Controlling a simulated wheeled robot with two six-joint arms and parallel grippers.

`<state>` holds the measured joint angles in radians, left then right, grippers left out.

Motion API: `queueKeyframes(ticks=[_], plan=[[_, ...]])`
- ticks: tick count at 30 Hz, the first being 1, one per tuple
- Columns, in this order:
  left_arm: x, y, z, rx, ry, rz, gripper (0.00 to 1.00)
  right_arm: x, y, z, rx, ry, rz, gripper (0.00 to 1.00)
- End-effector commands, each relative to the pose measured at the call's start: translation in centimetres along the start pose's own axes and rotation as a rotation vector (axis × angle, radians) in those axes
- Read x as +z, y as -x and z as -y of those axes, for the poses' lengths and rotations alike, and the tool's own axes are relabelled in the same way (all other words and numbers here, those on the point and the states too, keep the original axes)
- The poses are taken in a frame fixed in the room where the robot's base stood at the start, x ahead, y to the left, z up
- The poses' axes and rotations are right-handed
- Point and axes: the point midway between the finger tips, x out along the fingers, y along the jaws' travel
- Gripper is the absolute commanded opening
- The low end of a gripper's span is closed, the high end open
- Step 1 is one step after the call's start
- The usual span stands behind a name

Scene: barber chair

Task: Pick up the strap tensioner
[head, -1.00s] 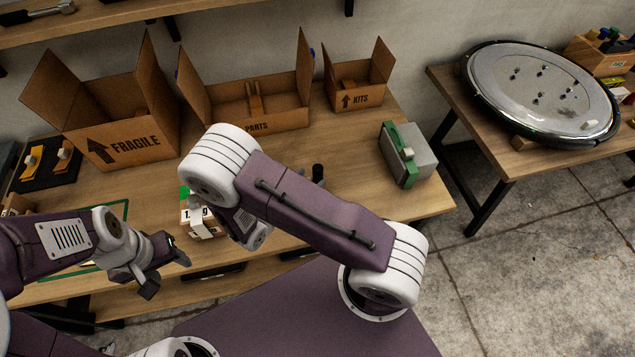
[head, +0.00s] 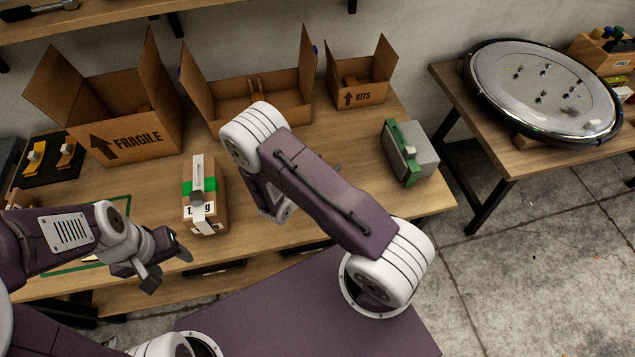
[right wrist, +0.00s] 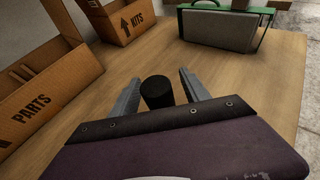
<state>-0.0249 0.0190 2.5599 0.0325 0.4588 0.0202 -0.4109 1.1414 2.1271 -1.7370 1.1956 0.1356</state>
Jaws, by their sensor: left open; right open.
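A small brown carton (head: 217,214) with a green band and a white weight label stands on the workbench. A grey lever-like tool (head: 197,182) lies on its top along a white strip; it looks like the strap tensioner, though I cannot be sure. My left gripper (head: 168,270) is open and empty, left of and nearer than the carton. My right gripper is mostly hidden behind its own arm in the head view, right of the carton. In the right wrist view my right gripper (right wrist: 158,76) is open, with a black cylinder (right wrist: 157,92) showing between its fingers; I cannot tell whether they touch.
Open cartons marked FRAGILE (head: 130,130), PARTS (head: 285,112) and KITS (head: 360,95) line the bench's back. A green-and-grey case (head: 412,155) stands at right. A black mat (head: 45,170) with yellow-orange items lies at left. Bare bench shows before the case.

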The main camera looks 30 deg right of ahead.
Motion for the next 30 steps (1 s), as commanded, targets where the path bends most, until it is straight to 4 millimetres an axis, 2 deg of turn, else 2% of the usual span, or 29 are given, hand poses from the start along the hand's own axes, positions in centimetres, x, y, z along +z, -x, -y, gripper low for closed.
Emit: queueKeyframes(ticks=[3,6,9,30], plan=[[0.0,-0.01,0.0,0.0,0.0,0.0,0.54,0.0,0.04,-0.03,0.001,0.0,0.0,0.51],[0.0,-0.01,0.0,0.0,0.0,0.0,0.54,0.0,0.05,-0.03,0.001,0.0,0.0,0.24],[0.0,-0.01,0.0,0.0,0.0,0.0,0.54,-0.01,0.06,-0.02,0.0,0.0,0.0,0.0],[0.0,-0.02,0.0,0.0,0.0,0.0,0.54,-0.03,0.05,0.02,-0.001,0.001,0.0,0.0]])
